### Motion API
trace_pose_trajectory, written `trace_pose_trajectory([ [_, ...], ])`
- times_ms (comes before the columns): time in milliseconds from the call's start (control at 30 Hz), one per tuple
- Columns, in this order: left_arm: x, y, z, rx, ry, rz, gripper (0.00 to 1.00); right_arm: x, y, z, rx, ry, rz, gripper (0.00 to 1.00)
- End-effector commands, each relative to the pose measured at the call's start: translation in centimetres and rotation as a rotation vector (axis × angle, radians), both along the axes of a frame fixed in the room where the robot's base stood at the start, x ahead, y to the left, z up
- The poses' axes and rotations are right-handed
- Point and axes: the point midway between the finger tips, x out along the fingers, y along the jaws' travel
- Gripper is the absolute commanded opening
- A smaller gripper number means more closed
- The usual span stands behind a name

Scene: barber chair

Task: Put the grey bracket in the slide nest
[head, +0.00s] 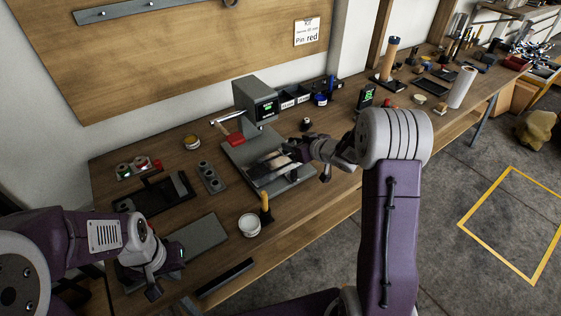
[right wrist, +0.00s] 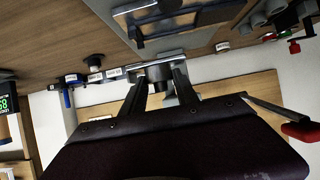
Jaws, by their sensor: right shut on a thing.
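In the right wrist view the grey bracket (right wrist: 160,70) is between the two fingers of my right gripper (right wrist: 161,90), which is shut on it. In the head view my right gripper (head: 290,150) is over the right side of the grey press base, and its wrist hides most of the bracket. The slide nest (head: 270,167) appears to be the metal slide on that base, partly covered by the gripper. I cannot tell whether the bracket touches it. My left gripper (head: 152,288) is low at the front left, apart from these things; its fingers are unclear.
The grey press (head: 257,104) with a red handle (head: 234,139) stands behind the slide. A white tub (head: 249,224) and a yellow-handled tool (head: 265,202) stand in front. A grey mat (head: 195,243) lies to the left.

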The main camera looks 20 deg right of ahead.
Motion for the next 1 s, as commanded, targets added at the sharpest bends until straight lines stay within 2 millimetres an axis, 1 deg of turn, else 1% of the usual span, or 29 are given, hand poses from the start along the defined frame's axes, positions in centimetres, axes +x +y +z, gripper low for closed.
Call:
trace_pose_trajectory([
  [33,0.0,0.0,-0.9,0.0,0.0,0.0,0.0,0.5,1.3,-1.2,0.002,0.0,0.006,0.0],
  [100,0.0,0.0,-1.2,0.0,0.0,0.0,0.0,1.0,2.5,-1.9,0.001,0.0,0.004,0.0],
  [233,0.0,0.0,-1.5,0.0,0.0,0.0,0.0,1.6,3.8,-2.5,0.0,-0.001,0.002,0.0],
  [367,0.0,0.0,-1.4,0.0,0.0,0.0,0.0,1.7,4.0,-2.6,0.0,-0.002,-0.001,0.0],
  [433,0.0,0.0,-1.6,0.0,0.0,0.0,0.0,1.7,4.0,-3.1,0.001,-0.001,0.0,0.0],
  [467,0.0,0.0,-1.8,0.0,0.0,0.0,0.0,1.7,4.0,-3.5,0.002,0.001,-0.001,0.0],
  [600,0.0,0.0,-2.7,0.0,0.0,0.0,0.0,1.6,4.0,-6.2,0.001,0.002,-0.001,0.0],
  [633,0.0,0.0,-2.8,0.0,0.0,0.0,0.0,1.6,3.9,-6.6,0.002,0.002,-0.001,0.0],
  [867,0.0,0.0,-2.6,0.0,0.0,0.0,0.0,1.7,3.9,-6.5,0.0,-0.002,-0.001,0.0],
  [1000,0.0,0.0,-3.0,0.0,0.0,0.0,0.0,1.7,3.9,-7.0,0.0,-0.001,-0.001,0.0],
])
